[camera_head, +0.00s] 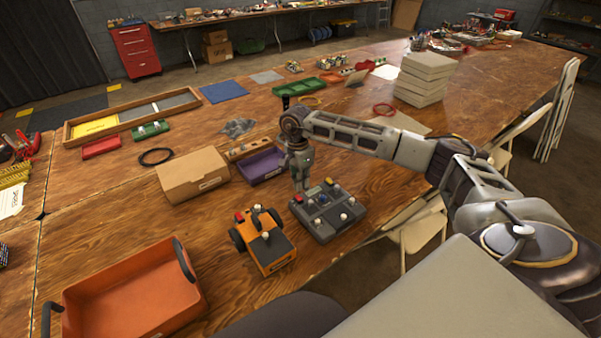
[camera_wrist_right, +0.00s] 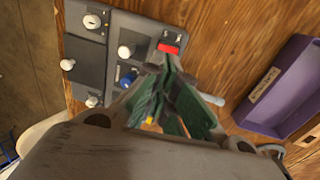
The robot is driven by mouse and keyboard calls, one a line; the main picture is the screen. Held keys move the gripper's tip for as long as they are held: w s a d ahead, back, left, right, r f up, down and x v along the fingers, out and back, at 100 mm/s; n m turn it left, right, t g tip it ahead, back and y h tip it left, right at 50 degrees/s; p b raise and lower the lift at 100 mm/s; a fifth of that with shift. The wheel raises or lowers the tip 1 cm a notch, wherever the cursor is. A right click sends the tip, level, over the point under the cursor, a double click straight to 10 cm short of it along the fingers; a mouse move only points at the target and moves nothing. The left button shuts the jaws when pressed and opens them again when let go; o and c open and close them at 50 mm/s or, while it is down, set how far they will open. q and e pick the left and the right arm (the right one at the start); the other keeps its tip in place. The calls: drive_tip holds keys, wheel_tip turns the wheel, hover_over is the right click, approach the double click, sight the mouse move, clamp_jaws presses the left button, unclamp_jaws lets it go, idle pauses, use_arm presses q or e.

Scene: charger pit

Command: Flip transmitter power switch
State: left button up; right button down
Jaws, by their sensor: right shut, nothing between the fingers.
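The transmitter (camera_head: 326,224) is a dark grey box with white knobs, a blue knob and a yellow part, lying on the wooden table. Its panel also shows in the right wrist view (camera_wrist_right: 98,65), where a red switch (camera_wrist_right: 170,48) sits near one corner. My right gripper (camera_head: 299,190) points down over the transmitter's far left corner. In the right wrist view its green-padded fingers (camera_wrist_right: 166,62) are together and empty, with the tips close to the red switch. I cannot tell whether they touch it. The fingers hide part of the panel. My left gripper is not in view.
An orange wheeled vehicle (camera_head: 272,252) stands just left of the transmitter. A purple bin (camera_head: 262,168) and a cardboard box (camera_head: 193,176) lie behind. An orange tray (camera_head: 135,290) is at the front left. The table's edge and folding chairs (camera_head: 424,232) are on the right.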

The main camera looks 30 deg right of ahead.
sight(303, 200)
wheel_tip(303, 200, down, 2)
drive_tip(key=shift+s+f, duration=0.1)
drive_tip(key=shift+s, duration=0.05)
drive_tip(key=shift+f, duration=0.6)
drive_tip(key=shift+s+f, duration=0.1)
drive_tip(key=shift+f, duration=0.1)
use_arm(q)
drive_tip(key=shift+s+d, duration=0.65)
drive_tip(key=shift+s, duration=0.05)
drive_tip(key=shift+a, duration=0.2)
